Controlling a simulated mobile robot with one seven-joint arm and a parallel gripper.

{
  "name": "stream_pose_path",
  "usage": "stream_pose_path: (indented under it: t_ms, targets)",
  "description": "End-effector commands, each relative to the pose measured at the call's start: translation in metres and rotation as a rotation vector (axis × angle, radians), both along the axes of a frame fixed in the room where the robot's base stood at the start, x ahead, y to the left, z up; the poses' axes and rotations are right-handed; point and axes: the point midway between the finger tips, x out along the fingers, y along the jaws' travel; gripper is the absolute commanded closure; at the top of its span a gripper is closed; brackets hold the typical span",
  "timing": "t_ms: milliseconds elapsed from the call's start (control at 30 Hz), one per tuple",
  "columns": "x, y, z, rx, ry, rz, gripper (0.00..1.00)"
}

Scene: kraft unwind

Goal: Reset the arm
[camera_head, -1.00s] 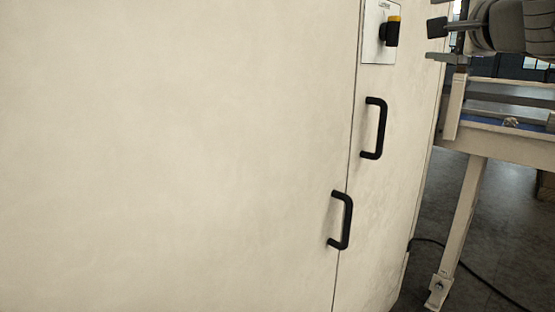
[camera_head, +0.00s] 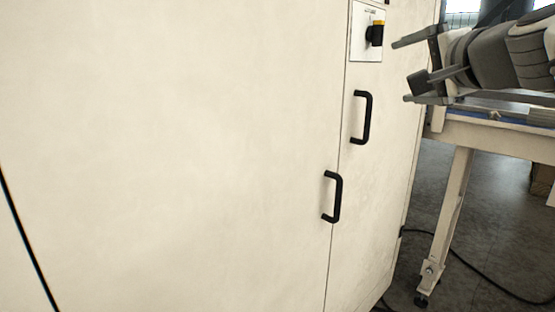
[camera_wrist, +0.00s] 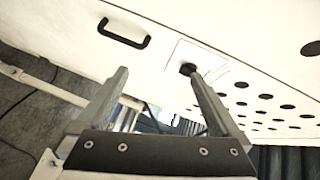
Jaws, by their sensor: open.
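My gripper (camera_head: 402,70) is at the upper right of the head view, held out in front of the cabinet's right edge. Its two fingers are spread apart with nothing between them. In the wrist view the open fingers of my gripper (camera_wrist: 163,92) point away from the camera, and the space between them is empty. The black rotary switch (camera_head: 376,34) on its pale plate lies just left of the upper finger in the head view. The same switch (camera_wrist: 188,69) shows beyond the fingers in the wrist view.
A large cream cabinet (camera_head: 180,150) fills the left and middle. It has two black handles, an upper one (camera_head: 366,118) and a lower one (camera_head: 337,197). A cream-framed table (camera_head: 490,135) stands at right, with a black cable (camera_head: 490,283) on the grey floor (camera_head: 400,265) below.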

Motion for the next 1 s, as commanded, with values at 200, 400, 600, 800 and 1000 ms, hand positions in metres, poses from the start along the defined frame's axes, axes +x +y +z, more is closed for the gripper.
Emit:
stream_pose_path:
  t_ms: [200, 400, 600, 800, 1000]
  targets:
    - [-0.064, 0.068, -0.121, -0.382, 0.252, 0.242, 0.0]
    - [-0.143, 0.093, -0.234, -0.766, 0.485, 0.469, 0.0]
    - [-0.219, 0.081, -0.322, -1.11, 0.697, 0.654, 0.0]
    - [-0.223, 0.078, -0.276, -1.138, 0.714, 0.665, 0.0]
    - [-0.222, 0.078, -0.226, -1.135, 0.713, 0.664, 0.0]
